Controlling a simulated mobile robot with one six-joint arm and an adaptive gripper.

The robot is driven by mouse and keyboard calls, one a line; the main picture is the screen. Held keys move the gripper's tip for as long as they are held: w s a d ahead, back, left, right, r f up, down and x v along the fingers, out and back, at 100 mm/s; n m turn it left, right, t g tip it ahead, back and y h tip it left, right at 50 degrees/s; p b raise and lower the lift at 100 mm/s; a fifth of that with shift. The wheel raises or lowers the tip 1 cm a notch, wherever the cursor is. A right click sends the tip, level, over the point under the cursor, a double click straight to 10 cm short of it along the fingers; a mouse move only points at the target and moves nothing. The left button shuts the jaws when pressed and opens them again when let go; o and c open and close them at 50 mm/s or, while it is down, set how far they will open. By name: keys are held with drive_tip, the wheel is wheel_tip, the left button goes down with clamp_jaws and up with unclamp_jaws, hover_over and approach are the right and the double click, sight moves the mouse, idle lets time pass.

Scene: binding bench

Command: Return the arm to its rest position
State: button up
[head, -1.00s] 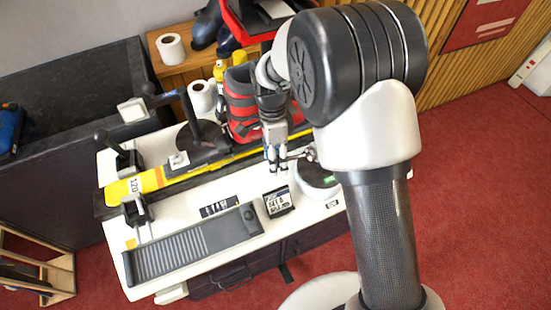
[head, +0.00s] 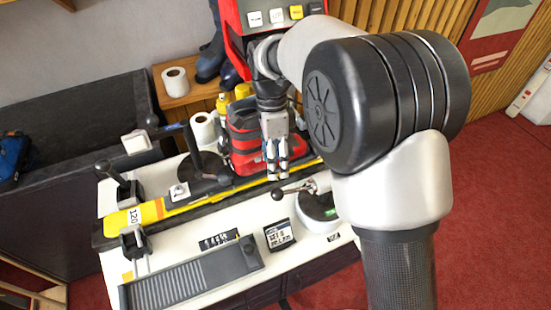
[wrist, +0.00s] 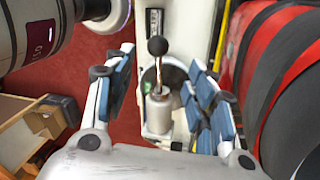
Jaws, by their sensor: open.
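My gripper (head: 277,172) is open and empty. In the head view it hangs over the bench (head: 207,224), in front of a red and black ski boot (head: 250,142). A lever with a black ball knob (head: 277,194) shows just below its fingertips, on a round white device (head: 318,210). In the wrist view my gripper (wrist: 160,88) has its blue-padded fingers spread wide. The black knob (wrist: 158,45) on its rod shows between them, apparently farther down. The boot (wrist: 285,75) fills the right side there. My arm hides the bench's right end.
A yellow ski (head: 125,218) lies in clamps (head: 133,241) along the bench. A grey ridged tray (head: 190,277) and small signs (head: 279,235) lie in front. A red panel (head: 233,18) stands behind my wrist. Red floor (head: 495,200) is open at the right.

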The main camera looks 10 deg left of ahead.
drive_tip(key=s+d+r+n+t+y, duration=0.1)
drive_tip(key=s+d+r+n, duration=0.2)
drive_tip(key=d+r, duration=0.35)
drive_tip(key=s+d+r+n+t, duration=0.25)
drive_tip(key=s+d+r, duration=0.2)
drive_tip(key=d, duration=0.25)
drive_tip(key=s+d+n+t, duration=0.3)
drive_tip(key=s+d+n, duration=0.4)
drive_tip(key=s+d, duration=0.3)
drive_tip(key=s+b, duration=0.1)
drive_tip(key=s, duration=0.2)
drive_tip(key=shift+s+d+n, duration=0.35)
drive_tip(key=shift+d, duration=0.05)
